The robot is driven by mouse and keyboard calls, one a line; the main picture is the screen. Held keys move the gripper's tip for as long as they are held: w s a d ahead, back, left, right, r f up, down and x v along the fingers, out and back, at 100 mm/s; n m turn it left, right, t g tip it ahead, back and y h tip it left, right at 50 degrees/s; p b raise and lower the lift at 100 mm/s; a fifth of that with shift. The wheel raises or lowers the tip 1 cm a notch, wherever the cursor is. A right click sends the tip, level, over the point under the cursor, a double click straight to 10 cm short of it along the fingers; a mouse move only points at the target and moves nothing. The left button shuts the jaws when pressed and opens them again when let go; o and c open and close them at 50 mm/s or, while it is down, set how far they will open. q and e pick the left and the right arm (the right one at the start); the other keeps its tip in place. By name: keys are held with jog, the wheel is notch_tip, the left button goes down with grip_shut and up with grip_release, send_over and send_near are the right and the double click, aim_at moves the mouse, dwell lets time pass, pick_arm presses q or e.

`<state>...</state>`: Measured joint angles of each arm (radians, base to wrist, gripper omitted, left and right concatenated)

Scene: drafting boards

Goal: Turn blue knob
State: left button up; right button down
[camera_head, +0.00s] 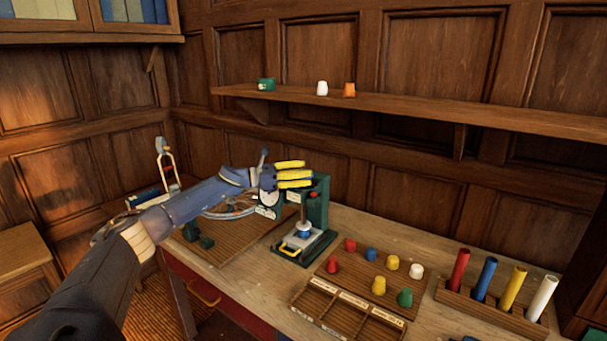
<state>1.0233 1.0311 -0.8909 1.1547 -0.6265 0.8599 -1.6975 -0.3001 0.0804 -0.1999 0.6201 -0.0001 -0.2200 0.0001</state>
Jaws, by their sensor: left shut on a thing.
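My left gripper (293,174), with yellow fingers, is at the top of a green press (318,205) on the bench. Its fingers are closed at the press head, and what they hold is hidden behind them. A small blue knob-like piece (370,254) stands upright on a wooden board, apart from my gripper. Another small blue part (304,228) sits low in the press, under its metal rod. I cannot tell which blue part is the knob; one may be hidden by the fingers. My right gripper is not in view.
Red, yellow, white and green pieces stand on the wooden board (330,284) beside the blue one. An empty divided tray (345,312) lies in front. Several coloured cylinders stand in a rack (490,306) at right. A shelf (430,107) runs above the bench.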

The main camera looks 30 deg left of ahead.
pick_arm(q)
jog(key=shift+m+g+h, duration=0.5)
jog(key=shift+g+h, duration=0.1)
jog(key=o, duration=1.2)
jog(key=v, duration=1.2)
